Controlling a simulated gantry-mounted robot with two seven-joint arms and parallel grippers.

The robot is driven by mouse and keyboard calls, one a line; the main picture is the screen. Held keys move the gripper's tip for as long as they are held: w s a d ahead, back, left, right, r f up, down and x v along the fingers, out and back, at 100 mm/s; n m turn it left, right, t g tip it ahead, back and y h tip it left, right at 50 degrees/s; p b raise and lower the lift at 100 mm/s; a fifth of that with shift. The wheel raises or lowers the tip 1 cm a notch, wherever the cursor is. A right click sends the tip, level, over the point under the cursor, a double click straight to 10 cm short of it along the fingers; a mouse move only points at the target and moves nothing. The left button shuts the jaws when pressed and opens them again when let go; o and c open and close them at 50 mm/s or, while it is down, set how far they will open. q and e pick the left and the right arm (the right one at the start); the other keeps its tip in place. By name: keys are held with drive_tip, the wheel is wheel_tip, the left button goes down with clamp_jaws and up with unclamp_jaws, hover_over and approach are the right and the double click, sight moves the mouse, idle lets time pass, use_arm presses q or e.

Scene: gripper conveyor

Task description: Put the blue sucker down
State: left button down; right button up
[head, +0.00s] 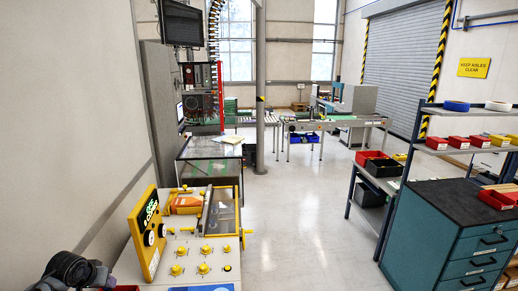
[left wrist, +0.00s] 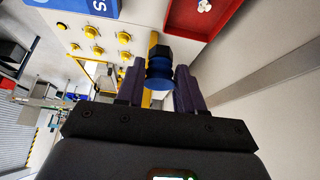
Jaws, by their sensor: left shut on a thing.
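The blue sucker (left wrist: 159,73), with a dark top part, is between the two dark fingers of my left gripper (left wrist: 160,67) in the left wrist view. The gripper is shut on it. A yellow-knobbed white bench top and a red tray (left wrist: 198,18) lie beyond it; I cannot tell the exact gap between the sucker and the bench. In the head view a dark part of my left arm shows at the lower left corner, beside the yellow panel (head: 145,232); the sucker is not visible there. My right gripper is in neither view.
The white bench (head: 185,258) carries several yellow knobs (head: 205,249), an orange item (head: 186,204) and a blue-edged label plate (head: 203,288). A plain wall rises close on the left. Open floor (head: 300,215) lies right of the bench, before a teal drawer cabinet (head: 480,250).

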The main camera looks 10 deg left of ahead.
use_arm(q)
drive_tip(key=s+d+f+m+h, duration=0.1)
drive_tip(key=s+d+f, duration=0.15)
drive_tip(key=d, duration=0.65)
drive_tip(key=s+d+f+m, duration=0.15)
drive_tip(key=d+f, duration=0.25)
drive_tip(key=d, duration=0.5)
drive_tip(key=s+d+f+m+h, duration=0.1)
drive_tip(key=d+f, duration=0.2)
drive_tip(key=d, duration=0.6)
drive_tip(key=s+d+r, duration=0.1)
drive_tip(key=s+d, duration=0.6)
drive_tip(key=d, duration=0.4)
wheel_tip(320, 180, up, 7)
drive_tip(key=p, duration=0.6)
drive_tip(key=shift+s+d+m+p, duration=0.2)
drive_tip(key=shift+s+m+p, duration=0.05)
drive_tip(key=shift+m+p, duration=0.1)
